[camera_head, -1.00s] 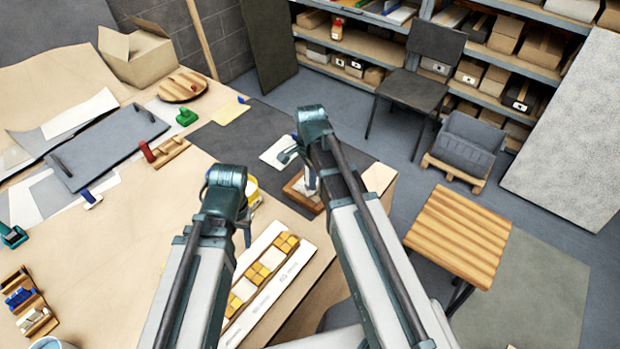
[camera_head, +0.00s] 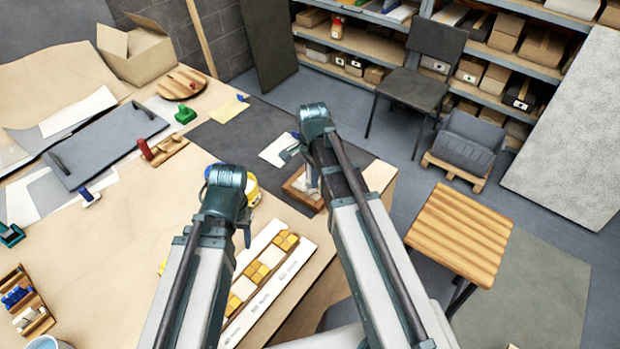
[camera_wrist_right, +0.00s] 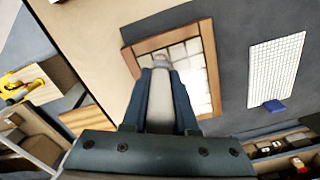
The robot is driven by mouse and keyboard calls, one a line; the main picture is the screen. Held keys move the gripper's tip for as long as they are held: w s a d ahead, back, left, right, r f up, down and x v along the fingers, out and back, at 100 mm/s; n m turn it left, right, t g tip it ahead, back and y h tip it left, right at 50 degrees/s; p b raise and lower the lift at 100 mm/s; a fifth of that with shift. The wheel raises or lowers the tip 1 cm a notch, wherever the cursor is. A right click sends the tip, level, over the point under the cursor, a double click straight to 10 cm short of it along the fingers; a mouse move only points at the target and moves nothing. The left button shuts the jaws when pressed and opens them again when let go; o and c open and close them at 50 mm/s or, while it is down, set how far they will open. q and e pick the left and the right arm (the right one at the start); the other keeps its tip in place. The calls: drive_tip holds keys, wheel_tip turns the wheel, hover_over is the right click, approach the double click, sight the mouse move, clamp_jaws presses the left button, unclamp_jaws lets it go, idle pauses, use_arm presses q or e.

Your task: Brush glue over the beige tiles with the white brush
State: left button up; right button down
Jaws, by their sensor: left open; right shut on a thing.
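My right gripper (camera_head: 298,152) is shut on the white brush (camera_wrist_right: 160,105), which points away from the wrist camera. The brush's far end is over the wooden-framed panel of pale, beige-looking tiles (camera_wrist_right: 198,70); I cannot tell whether it touches them. In the head view the same framed panel (camera_head: 296,190) sits near the table's right edge, partly hidden by my right arm. My left gripper (camera_head: 246,232) is open and apart from the panel, mostly hidden behind its own wrist. A yellow-and-white round container (camera_head: 253,191) shows partly behind the left wrist.
A white strip with yellow and brown tile blocks (camera_head: 266,268) lies between my arms. A white gridded sheet (camera_wrist_right: 275,68) lies on the dark mat beside the panel. A grey board (camera_head: 105,150), a cardboard box (camera_head: 140,55) and small tools occupy the table's left and back.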

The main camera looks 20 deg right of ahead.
drive_tip(key=shift+w+d, duration=0.75)
drive_tip(key=shift+d, duration=0.25)
drive_tip(key=shift+w+d, duration=1.05)
drive_tip(key=shift+d, duration=0.25)
drive_tip(key=shift+d, duration=0.1)
drive_tip(key=shift+w+d, duration=1)
drive_tip(key=shift+d, duration=0.25)
